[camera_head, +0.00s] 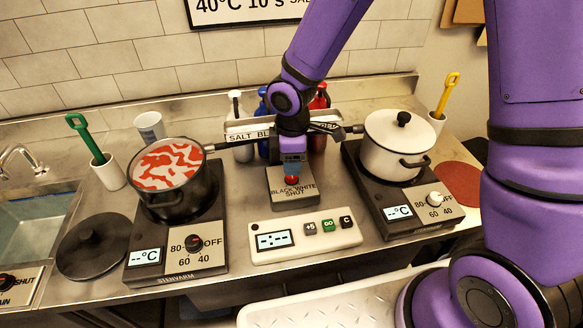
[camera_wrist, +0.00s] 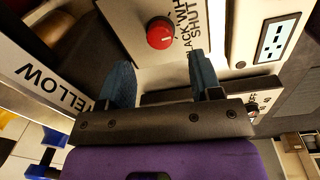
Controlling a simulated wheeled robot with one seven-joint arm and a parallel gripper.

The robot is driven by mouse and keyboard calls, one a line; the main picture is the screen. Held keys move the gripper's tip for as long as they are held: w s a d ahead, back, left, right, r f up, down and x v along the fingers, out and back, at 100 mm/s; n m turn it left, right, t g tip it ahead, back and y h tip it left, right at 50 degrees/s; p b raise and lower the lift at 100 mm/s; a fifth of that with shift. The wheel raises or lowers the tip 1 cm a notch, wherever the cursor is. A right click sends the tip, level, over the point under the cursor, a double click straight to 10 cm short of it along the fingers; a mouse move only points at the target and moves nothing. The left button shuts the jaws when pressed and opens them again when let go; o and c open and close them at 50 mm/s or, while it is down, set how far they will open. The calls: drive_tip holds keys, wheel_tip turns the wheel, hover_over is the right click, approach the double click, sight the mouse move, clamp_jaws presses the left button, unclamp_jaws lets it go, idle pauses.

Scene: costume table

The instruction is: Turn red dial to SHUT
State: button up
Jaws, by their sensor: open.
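The red dial (camera_head: 291,179) sits on a small grey box (camera_head: 291,198) labelled BLACK, WHITE and SHUT, between the two hotplates. In the wrist view the red dial (camera_wrist: 160,33) is round, with a small pale mark; I cannot tell which label it points at. My gripper (camera_head: 291,163) hangs just above the dial, partly covering the box's back. Its two blue fingers (camera_wrist: 162,76) are apart and empty in the wrist view. The dial appears beyond the fingertips, not gripped.
A black pot (camera_head: 176,198) with red-and-white contents is left; a white lidded pot (camera_head: 398,147) is right. A timer panel (camera_head: 305,236) lies in front. Bottles (camera_head: 241,128) and a labelled rack stand behind. Another dial (camera_head: 8,283) is by the sink.

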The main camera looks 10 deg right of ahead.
drive_tip(key=shift+s+r, duration=0.15)
drive_tip(key=shift+r, duration=2.45)
drive_tip(key=s+d+r+m+t+h, duration=0.1)
drive_tip(key=s+d+r+m, duration=0.25)
drive_tip(key=d+r, duration=0.35)
drive_tip(key=s+d+r+m+t, duration=0.1)
drive_tip(key=s+d+r+m, duration=0.2)
drive_tip(key=d+r+m, duration=0.45)
drive_tip(key=s+d+r+m+t+y, duration=0.1)
drive_tip(key=s+d+r+m+t, duration=0.1)
drive_tip(key=s+d+r+m, duration=0.3)
drive_tip(key=s+r, duration=0.4)
drive_tip(key=s, duration=0.3)
drive_tip(key=shift+s+t, duration=0.3)
drive_tip(key=shift+s, duration=0.1)
